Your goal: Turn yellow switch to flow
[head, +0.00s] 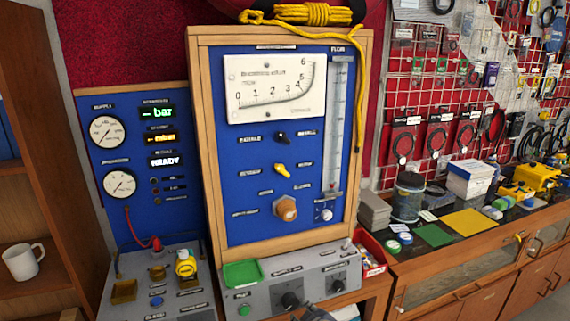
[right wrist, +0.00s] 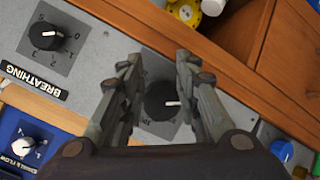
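The yellow switch (head: 282,169) is a small knob on the blue panel of the wood-framed testbench, below a black switch (head: 282,136) and above a large tan knob (head: 286,208). It looks tilted, with a small label on each side; the label words are too small to read. In the right wrist view my right gripper (right wrist: 161,72) is open, its two fingers spread apart. A black knob with a white mark (right wrist: 163,101) shows between the fingers; I cannot tell whether they touch it. The yellow switch is not visible in that view. My left gripper is not in view.
A grey console (head: 262,300) with black knobs juts out below the panel, with a green tray (head: 242,273) on it. A yellow rope (head: 357,110) hangs down the testbench's right side. A gauge panel (head: 160,210) stands left; a cluttered workbench (head: 470,262) is right.

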